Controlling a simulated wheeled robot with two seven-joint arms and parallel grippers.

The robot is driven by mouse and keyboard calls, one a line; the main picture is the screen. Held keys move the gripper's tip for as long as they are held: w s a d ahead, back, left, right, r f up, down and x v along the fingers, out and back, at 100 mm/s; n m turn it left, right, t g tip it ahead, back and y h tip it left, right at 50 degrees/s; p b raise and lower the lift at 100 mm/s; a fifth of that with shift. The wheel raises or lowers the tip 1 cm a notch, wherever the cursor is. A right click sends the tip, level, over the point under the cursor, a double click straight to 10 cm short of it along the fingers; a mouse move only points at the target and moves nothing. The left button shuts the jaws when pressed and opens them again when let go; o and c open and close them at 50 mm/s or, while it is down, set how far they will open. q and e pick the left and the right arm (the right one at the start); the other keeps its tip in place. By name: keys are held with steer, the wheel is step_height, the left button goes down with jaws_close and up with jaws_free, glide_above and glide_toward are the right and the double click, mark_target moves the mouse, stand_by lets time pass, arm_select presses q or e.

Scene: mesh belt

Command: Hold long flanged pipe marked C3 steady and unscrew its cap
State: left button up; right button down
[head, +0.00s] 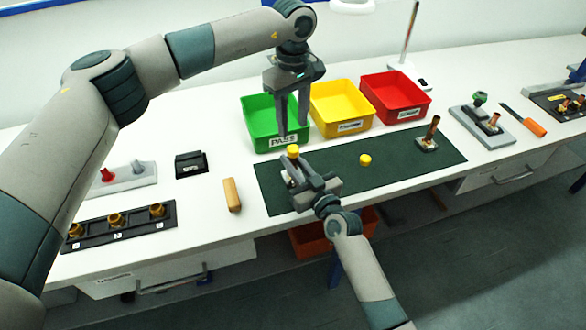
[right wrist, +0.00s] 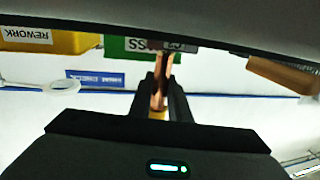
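The flanged pipe at the green mat's left end carries a yellow cap (head: 293,151). Its copper body (right wrist: 157,92) shows between the right fingers in the right wrist view, with a grey tagged flange (right wrist: 181,45) whose marking I cannot read surely. My right gripper (head: 297,178) is closed around this pipe, below the cap, and hides most of it in the head view. My left gripper (head: 293,130) points down just above the cap, fingers apart and empty. A second yellow cap (head: 365,160) lies loose mid-mat. An uncapped copper pipe (head: 432,130) on a flange stands at the mat's right end.
Green (head: 273,146), yellow (head: 342,128) and red (head: 397,117) bins stand behind the mat (head: 394,175). A black rack (head: 119,228) with brass fittings, a wooden block (head: 232,195) and a black box (head: 191,164) lie left. A fixture (head: 481,128) and orange-handled tool (head: 532,126) lie right.

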mark_target(293, 148)
arm_select(q)
steer(key=shift+m, duration=0.4)
steer(key=m, duration=0.9)
steer(key=shift+m, duration=0.3)
steer(key=m, duration=0.3)
steer(key=shift+f, duration=0.1)
steer(key=shift+f, duration=3.95)
